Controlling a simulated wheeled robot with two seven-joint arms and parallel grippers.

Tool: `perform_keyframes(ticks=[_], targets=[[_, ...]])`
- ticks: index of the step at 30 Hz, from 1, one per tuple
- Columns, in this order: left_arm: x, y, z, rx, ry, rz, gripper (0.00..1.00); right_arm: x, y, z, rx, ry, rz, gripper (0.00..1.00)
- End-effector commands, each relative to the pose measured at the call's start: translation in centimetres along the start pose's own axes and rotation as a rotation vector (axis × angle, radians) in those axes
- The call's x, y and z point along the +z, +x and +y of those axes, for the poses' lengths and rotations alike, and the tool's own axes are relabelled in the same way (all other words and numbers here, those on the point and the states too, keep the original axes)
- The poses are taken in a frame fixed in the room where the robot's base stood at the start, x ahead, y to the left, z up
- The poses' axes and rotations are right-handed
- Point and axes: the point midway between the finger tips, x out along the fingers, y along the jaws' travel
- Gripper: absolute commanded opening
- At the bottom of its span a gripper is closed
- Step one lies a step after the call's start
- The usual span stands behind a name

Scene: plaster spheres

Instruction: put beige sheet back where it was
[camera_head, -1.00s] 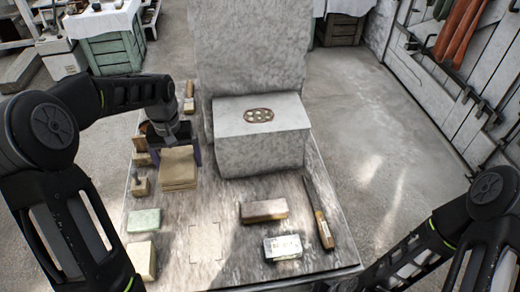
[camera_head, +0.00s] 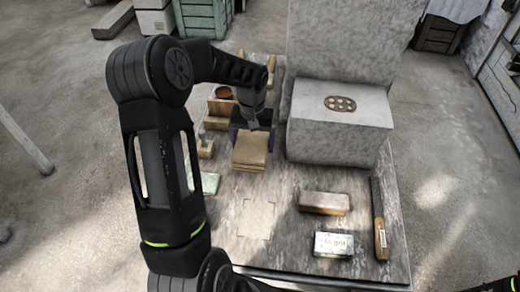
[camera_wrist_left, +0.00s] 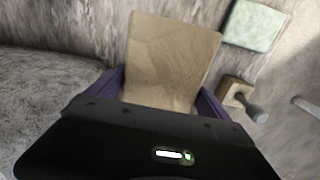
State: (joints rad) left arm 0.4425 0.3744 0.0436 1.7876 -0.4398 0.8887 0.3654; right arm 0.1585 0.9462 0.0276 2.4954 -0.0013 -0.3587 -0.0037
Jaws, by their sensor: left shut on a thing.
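The beige sheet (camera_head: 249,152) is a flat tan square in the head view, over the left part of the worktable. My left gripper (camera_head: 250,136) is shut on its far edge. In the left wrist view the sheet (camera_wrist_left: 172,58) stretches out between the two purple fingers of the gripper (camera_wrist_left: 160,98). I cannot tell whether another sheet or stack lies under it. A pale square marked by corner lines (camera_head: 257,218) lies bare on the tabletop, nearer than the sheet.
A stone block (camera_head: 340,122) with an oval dish of pale balls stands to the right. A pinkish brick (camera_head: 324,203), a labelled pale block (camera_head: 333,244) and a wooden-handled tool (camera_head: 380,235) lie at the front right. A green block (camera_head: 210,183) lies left of the marked square.

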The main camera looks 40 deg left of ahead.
Motion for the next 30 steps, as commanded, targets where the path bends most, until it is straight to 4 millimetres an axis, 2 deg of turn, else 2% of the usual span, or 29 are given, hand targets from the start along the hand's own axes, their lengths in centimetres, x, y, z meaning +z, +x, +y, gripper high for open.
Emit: perform_keyframes(ticks=[3,13,21,30], targets=[[-0.1,1.2,0.0,0.001,0.0,0.001,0.29,0.0,0.1,0.0,0.0,0.0,0.0,0.36],[-0.1,1.5,0.0,0.001,0.0,0.002,0.29,0.0,0.1,0.1,0.0,0.0,0.0,0.36],[0.0,4.8,0.0,0.001,0.0,0.0,0.29,0.0,0.4,0.2,0.0,0.0,0.0,0.36],[-0.1,5.0,0.1,0.001,0.0,0.003,0.29,0.0,0.4,0.2,0.0,0.0,0.0,0.36]])
